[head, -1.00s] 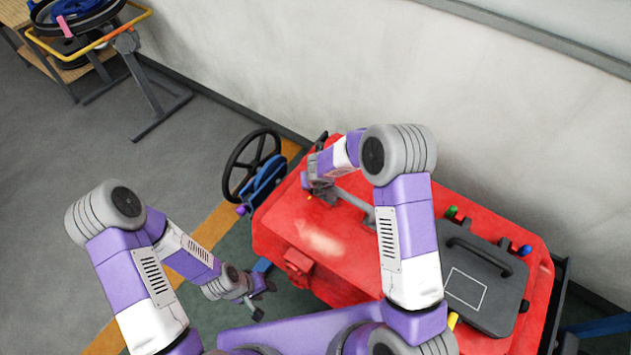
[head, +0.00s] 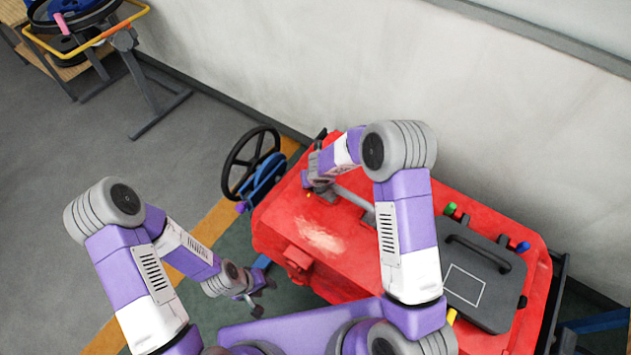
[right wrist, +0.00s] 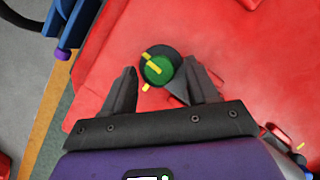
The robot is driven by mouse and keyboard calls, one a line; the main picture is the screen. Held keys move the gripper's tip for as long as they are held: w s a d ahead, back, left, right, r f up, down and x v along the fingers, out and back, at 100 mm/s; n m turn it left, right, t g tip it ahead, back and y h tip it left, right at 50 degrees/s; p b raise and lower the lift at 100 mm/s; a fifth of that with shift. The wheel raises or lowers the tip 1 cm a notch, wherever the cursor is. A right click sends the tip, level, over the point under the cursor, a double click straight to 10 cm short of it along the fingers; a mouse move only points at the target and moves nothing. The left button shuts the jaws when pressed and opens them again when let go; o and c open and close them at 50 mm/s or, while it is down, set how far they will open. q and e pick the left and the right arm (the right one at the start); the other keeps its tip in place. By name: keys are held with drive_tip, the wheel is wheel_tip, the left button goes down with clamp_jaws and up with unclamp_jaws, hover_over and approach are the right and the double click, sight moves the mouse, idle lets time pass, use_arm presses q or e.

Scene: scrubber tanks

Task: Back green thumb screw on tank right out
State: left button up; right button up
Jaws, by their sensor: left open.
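In the right wrist view a round green thumb screw (right wrist: 158,69) with a yellow mark sits on a dark round base on the red tank (right wrist: 240,60). My right gripper (right wrist: 160,72) is open, with one finger on each side of the screw and a gap visible at the left finger. In the head view my right gripper (head: 313,188) is over the far left end of the red tank (head: 350,255) and hides this screw. My left gripper (head: 258,292) is open and empty, low beside the tank's near left side.
A black lid (head: 485,280) with a handle lies on the tank's right part, with a green knob (head: 451,208), a blue knob (head: 523,247) and a yellow one (head: 451,316) around it. A black handwheel (head: 250,162) stands left of the tank. The wall runs close behind.

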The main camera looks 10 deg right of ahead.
drive_tip(key=p+v, duration=0.1)
drive_tip(key=v, duration=0.6)
drive_tip(key=shift+r+p, duration=0.25)
drive_tip(key=shift+p, duration=0.1)
drive_tip(key=shift+s, duration=0.1)
